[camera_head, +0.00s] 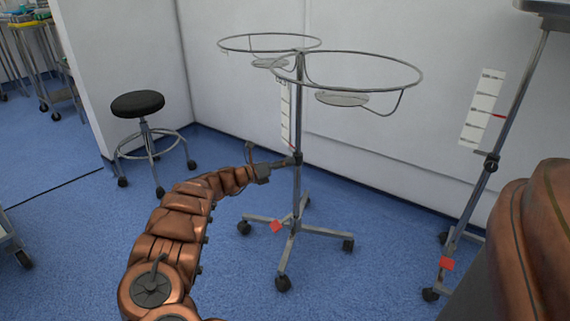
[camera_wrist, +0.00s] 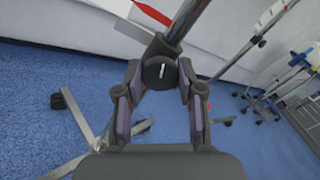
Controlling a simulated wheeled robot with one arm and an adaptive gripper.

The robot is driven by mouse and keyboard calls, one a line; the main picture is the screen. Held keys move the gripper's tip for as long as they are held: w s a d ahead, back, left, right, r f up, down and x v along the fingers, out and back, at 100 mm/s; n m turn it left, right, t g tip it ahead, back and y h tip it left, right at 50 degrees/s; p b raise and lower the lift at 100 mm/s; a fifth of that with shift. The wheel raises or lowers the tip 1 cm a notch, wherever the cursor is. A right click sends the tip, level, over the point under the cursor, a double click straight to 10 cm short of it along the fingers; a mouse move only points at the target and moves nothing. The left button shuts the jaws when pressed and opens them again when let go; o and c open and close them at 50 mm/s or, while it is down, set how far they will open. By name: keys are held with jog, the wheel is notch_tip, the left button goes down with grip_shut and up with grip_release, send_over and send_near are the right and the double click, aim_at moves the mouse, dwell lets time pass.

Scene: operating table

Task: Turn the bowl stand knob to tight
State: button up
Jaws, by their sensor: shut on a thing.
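The bowl stand (camera_head: 297,190) is a metal pole with two wire rings on top and a wheeled base. Its dark round knob (camera_wrist: 160,73) sits on the pole collar, facing the wrist camera. A short white line on the knob's face stands near upright, slightly tilted. My gripper (camera_wrist: 159,80) is shut on the knob, one fingertip on each side of it. In the head view my gripper (camera_head: 281,166) reaches the pole from the left at mid height, and the knob is hidden there. A white scale card (camera_head: 286,112) with a red mark shows behind the pole.
A second wheeled stand (camera_head: 490,162) with a scale card stands at the right. A black-topped stool (camera_head: 138,104) is at the left. A white wall (camera_head: 400,125) is close behind the bowl stand. Blue floor is open at front left.

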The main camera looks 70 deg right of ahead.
jog(key=shift+s+m, duration=0.1)
jog(key=shift+m, duration=1.8)
jog(key=o, duration=1.2)
jog(key=shift+c, duration=0.2)
jog(key=shift+a, duration=0.1)
jog(key=v, duration=1.2)
